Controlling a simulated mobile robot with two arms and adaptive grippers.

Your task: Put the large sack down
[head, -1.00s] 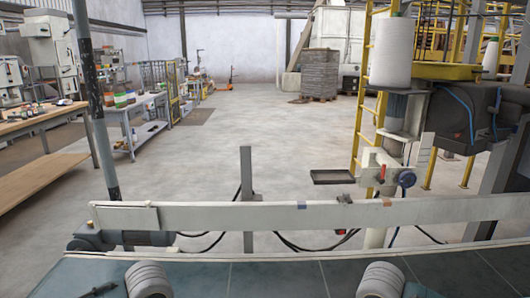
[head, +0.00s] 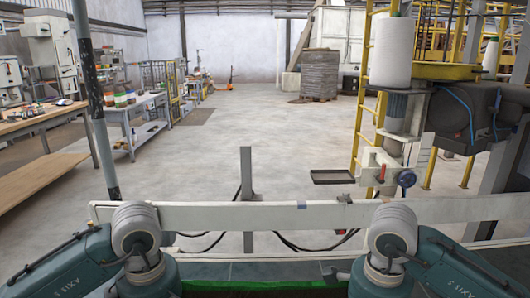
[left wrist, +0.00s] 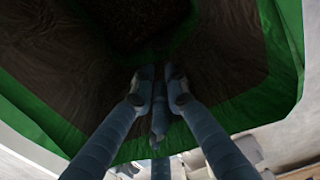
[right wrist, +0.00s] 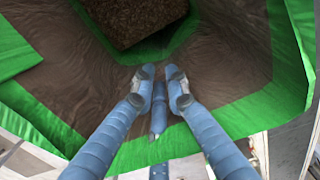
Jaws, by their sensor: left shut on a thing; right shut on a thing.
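The large sack is green outside and brown inside, with its mouth open. Its edge (head: 250,284) shows along the bottom of the head view, between my two forearms. In the left wrist view the green wall (left wrist: 283,70) and brown inner side surround a dark opening. My left gripper (left wrist: 159,88) is shut on the sack's rim. In the right wrist view the sack (right wrist: 286,75) shows brown granular contents deep inside. My right gripper (right wrist: 159,88) is shut on the rim there. The sack's base, and what is under it, are hidden. Both grippers are out of the head view.
A pale conveyor side rail (head: 270,216) runs across just beyond the sack. A grey post (head: 247,185) and a small dark tray (head: 332,177) stand behind it. The bagging machine with a white spool (head: 390,52) is at right. Open floor (head: 250,130) lies beyond.

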